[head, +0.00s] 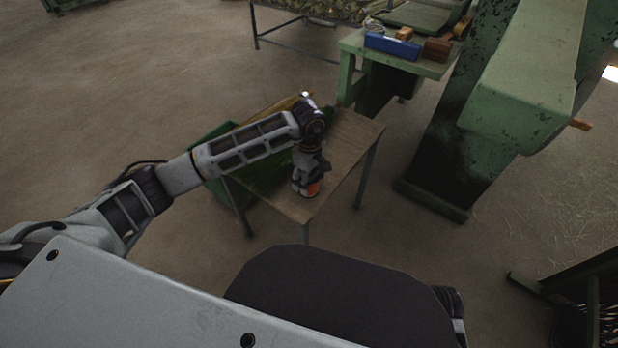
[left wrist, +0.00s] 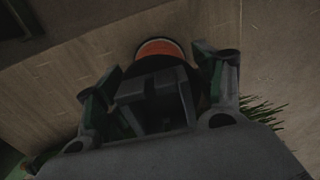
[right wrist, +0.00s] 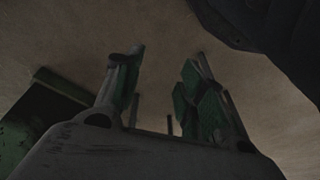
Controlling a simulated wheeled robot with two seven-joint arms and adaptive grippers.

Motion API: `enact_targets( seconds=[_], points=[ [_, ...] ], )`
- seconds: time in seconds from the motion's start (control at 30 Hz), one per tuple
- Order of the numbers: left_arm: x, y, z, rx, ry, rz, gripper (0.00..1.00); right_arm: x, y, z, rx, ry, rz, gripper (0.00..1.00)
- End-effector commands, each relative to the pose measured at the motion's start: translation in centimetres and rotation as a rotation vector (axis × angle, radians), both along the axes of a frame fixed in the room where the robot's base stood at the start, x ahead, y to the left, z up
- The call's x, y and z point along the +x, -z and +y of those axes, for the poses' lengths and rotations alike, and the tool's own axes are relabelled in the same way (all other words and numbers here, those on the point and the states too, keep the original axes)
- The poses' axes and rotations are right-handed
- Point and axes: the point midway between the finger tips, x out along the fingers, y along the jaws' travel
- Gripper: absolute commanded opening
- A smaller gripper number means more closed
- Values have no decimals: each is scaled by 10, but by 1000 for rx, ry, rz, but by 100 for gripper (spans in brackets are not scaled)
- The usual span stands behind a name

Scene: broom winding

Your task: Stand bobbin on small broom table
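My right gripper (right wrist: 155,68) is open and empty above bare floor.
A green crate (head: 215,140) is beside the small table's left side. A green bench (head: 430,66) with a blue box (head: 392,46) stands behind it. A large green machine (head: 490,120) is to the right. Floor between table and machine is clear.

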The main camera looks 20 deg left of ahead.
Motion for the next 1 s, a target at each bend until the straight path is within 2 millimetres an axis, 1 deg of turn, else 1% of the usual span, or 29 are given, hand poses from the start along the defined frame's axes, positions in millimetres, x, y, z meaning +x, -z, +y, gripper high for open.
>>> enact_targets(
  seconds=[0.2,0.57,0.77,1.0],
  points=[
    [0,0,0,0,0,0,80,1,-3,0,1,-1,-6,40],
    [0,-3,0,-1,0,0,80,-1,1,0,-2,0,6,40],
    [1,-23,0,-1,0,-3,80,-5,7,-2,-8,-1,20,40],
    [1,-58,0,0,1,-3,80,-2,13,-4,-16,1,25,40]
  ],
)
